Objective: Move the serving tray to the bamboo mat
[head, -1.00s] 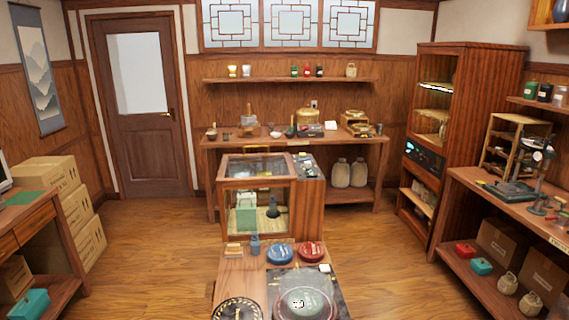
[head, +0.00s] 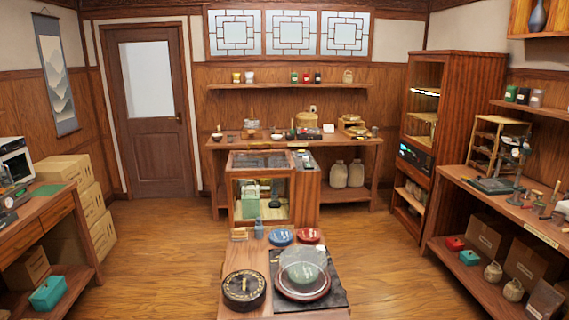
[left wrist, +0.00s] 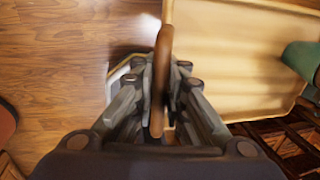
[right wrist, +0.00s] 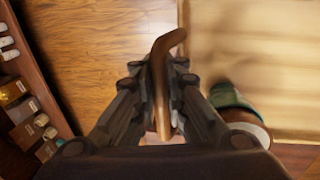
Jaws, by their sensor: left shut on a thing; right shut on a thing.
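The serving tray is pale with brown handles. Its bare floor fills the right of the left wrist view (left wrist: 230,60) and the right wrist view (right wrist: 245,45). My left gripper (left wrist: 160,78) is shut on one brown handle (left wrist: 164,45). My right gripper (right wrist: 160,78) is shut on the other handle (right wrist: 168,43). A green item (left wrist: 301,60) shows at the tray's right side in the left wrist view. A green cup-like item (right wrist: 226,97) is by the tray's near side in the right wrist view. Neither gripper nor the tray shows in the head view. I cannot identify the bamboo mat.
A low table (head: 237,263) stands ahead, with a round black item (head: 244,288), a glass-covered dish (head: 303,272) and blue (head: 281,237) and red (head: 309,236) round items. A glass cabinet (head: 262,190) stands behind it.

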